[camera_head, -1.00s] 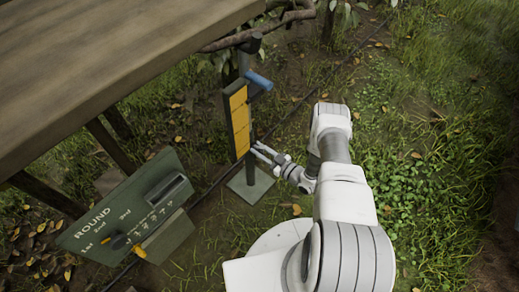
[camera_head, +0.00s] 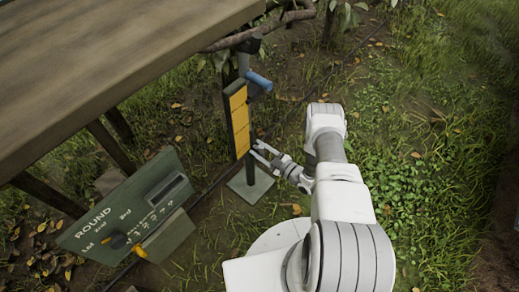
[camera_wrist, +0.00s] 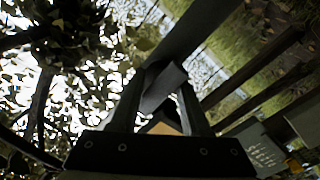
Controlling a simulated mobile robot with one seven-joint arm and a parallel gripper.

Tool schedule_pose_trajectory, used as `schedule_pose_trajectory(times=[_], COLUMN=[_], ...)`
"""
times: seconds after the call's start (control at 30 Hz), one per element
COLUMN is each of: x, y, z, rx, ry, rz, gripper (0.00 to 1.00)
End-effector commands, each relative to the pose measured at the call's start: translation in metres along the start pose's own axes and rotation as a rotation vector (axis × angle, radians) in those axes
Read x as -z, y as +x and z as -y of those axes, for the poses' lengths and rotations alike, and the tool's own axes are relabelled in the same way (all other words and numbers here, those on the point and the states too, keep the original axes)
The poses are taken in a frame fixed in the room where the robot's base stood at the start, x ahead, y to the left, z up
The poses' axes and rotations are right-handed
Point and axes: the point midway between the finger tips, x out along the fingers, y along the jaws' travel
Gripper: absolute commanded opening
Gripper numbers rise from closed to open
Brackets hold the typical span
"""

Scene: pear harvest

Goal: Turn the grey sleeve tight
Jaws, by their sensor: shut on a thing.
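My gripper (camera_head: 257,148) is at the dark upright post (camera_head: 251,175), low beside the yellow panel (camera_head: 238,120). In the wrist view its two dark fingers (camera_wrist: 160,90) stand either side of a grey piece (camera_wrist: 163,84), which I take to be the grey sleeve. The gripper is shut on it. In the head view the sleeve is too small and too covered by the fingers to make out. A blue handle (camera_head: 259,81) sticks out near the top of the post. How tight the sleeve is cannot be seen.
A wooden table top (camera_head: 110,70) fills the upper left. A green board marked ROUND (camera_head: 125,215) stands at lower left. The post rises from a square grey base plate (camera_head: 240,188). A branch (camera_head: 260,32) hangs above. Grass lies open to the right.

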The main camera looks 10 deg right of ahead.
Motion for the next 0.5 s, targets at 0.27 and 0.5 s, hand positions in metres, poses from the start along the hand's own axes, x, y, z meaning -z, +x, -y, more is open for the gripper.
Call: schedule_pose_trajectory(times=[0.27, 0.5], x=[0.0006, 0.0005], y=[0.0002, 0.0002], z=[-0.0006, -0.0005], rx=[0.0, -0.001], ry=[-0.006, -0.003], rz=[-0.002, -0.002], gripper=[0.0, 0.71])
